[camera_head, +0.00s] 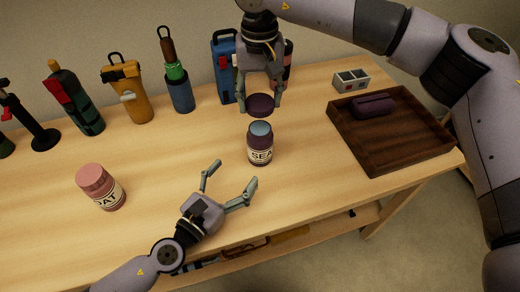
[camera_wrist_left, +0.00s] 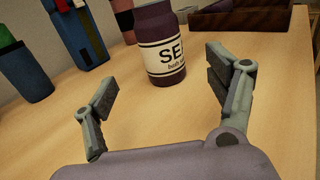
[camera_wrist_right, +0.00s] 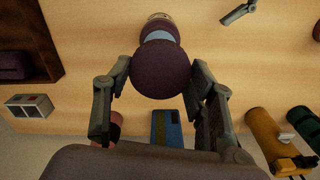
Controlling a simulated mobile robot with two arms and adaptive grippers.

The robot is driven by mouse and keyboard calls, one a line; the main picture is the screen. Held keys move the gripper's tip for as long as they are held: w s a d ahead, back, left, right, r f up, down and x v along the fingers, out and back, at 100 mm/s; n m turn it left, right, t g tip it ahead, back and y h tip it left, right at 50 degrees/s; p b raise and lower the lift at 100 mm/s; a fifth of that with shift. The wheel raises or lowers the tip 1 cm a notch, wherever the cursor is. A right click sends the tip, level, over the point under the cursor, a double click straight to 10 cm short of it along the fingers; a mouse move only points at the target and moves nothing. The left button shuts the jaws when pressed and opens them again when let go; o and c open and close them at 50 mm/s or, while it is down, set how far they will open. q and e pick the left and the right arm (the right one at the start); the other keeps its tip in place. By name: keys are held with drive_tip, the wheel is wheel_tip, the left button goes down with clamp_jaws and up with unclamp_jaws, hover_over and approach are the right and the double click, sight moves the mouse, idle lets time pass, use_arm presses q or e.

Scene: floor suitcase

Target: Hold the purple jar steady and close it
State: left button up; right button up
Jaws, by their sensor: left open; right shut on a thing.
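The purple jar (camera_head: 260,150) stands upright and open on the table, with a white label reading "SEA" and a pale blue inside at its mouth. It also shows in the left wrist view (camera_wrist_left: 158,45), its top cut off. My right gripper (camera_head: 259,108) is shut on the round purple lid (camera_head: 259,104), held just above and slightly behind the jar's mouth, apart from it. The lid fills the middle of the right wrist view (camera_wrist_right: 160,70). My left gripper (camera_head: 230,180) is open and empty in front of the jar, its fingers pointing toward it without touching.
A pink jar (camera_head: 101,188) stands at left. A brown tray (camera_head: 395,145) holding a purple case (camera_head: 374,106) is at right, near a small grey box (camera_head: 351,80). Several flasks and tools, including a blue one (camera_head: 224,66), line the back. Table between the jars is clear.

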sight(260, 143)
use_arm(q)
drive_tip(key=x, duration=1.2)
drive_tip(key=shift+c, duration=0.3)
drive_tip(key=c, duration=1.7)
drive_tip(key=shift+c, duration=0.2)
use_arm(e)
drive_tip(key=shift+f, duration=2.5)
